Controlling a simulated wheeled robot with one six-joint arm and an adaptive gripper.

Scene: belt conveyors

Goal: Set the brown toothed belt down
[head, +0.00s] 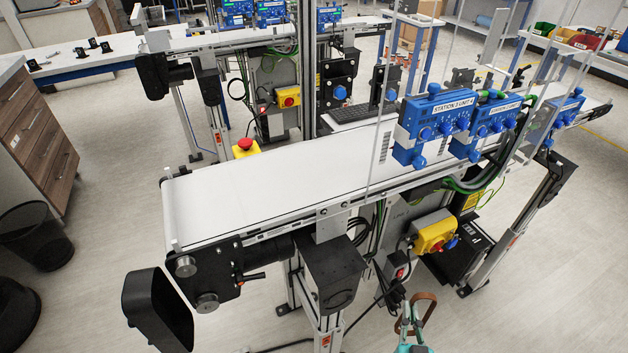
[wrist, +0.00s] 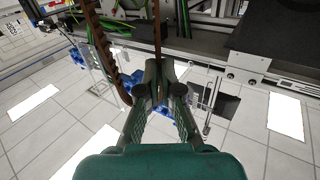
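The brown toothed belt (head: 434,304) shows as a small loop at the bottom of the head view, right of centre. My teal gripper (head: 409,325) is below it, partly cut off by the frame edge. In the wrist view my gripper (wrist: 162,92) has its fingers close together. One thin strand of the brown toothed belt (wrist: 103,42) runs between the fingers, and a wider toothed strand hangs clear on their left. The gripper is shut on the belt, off any surface. The rest of the loop is out of the wrist view.
A white conveyor (head: 270,185) with a long bare top stands in front. Blue units (head: 432,122) line its right part. A yellow switch box (head: 434,234) and cables hang on its near side, close to my gripper. A black bin (head: 38,236) stands left.

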